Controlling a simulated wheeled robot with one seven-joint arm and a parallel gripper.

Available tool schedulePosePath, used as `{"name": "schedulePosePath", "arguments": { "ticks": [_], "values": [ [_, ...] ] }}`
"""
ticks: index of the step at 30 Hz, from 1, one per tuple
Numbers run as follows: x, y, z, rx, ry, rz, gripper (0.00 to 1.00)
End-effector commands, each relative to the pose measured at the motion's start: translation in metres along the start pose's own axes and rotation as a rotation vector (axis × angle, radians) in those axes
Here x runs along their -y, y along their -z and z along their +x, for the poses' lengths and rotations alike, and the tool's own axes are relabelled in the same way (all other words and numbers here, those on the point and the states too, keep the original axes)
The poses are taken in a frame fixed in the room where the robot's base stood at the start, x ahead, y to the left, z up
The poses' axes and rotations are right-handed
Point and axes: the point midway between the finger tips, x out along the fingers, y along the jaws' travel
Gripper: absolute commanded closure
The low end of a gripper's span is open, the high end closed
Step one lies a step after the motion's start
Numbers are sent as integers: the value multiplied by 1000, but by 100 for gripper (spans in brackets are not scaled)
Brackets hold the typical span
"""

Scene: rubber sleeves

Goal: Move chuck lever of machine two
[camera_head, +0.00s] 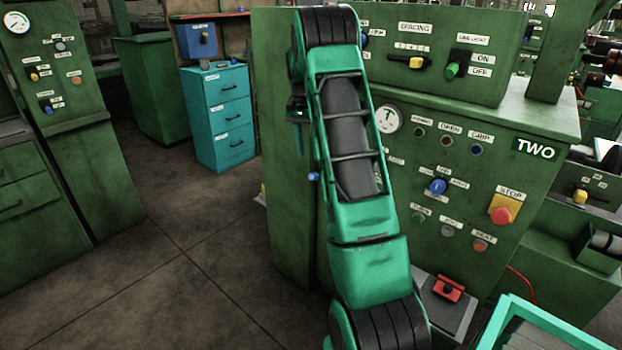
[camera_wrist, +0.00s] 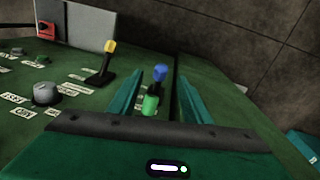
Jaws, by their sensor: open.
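No label reading "chuck" is legible, so I cannot tell for sure which lever it is. In the wrist view, a blue-tipped lever (camera_wrist: 160,74) and a green-tipped lever (camera_wrist: 150,105) stand on machine two's panel, in the gap between my gripper's fingers (camera_wrist: 160,84). The fingers are apart, and nothing is seen clamped. A yellow-tipped lever (camera_wrist: 109,47) stands to the left, outside the fingers. In the head view, a blue tip (camera_head: 314,177) shows at the left edge of my arm. My arm hides much of that panel.
Machine two (camera_head: 540,190) carries a grey knob (camera_wrist: 46,93), a red stop button (camera_head: 502,215) and several other controls close by. A red-handled grey box (camera_head: 447,290) sits low in front. A teal drawer cabinet (camera_head: 222,115) stands behind. The floor at left is clear.

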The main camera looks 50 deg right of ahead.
Motion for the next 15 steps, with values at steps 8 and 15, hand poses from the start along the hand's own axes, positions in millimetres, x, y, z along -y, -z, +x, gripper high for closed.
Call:
{"name": "schedulePosePath", "arguments": {
  "ticks": [8, 15],
  "values": [
    [6, 10, 19, 5, -3, 25, 56],
    [6, 10, 59, 6, -4, 23, 56]
  ]
}}
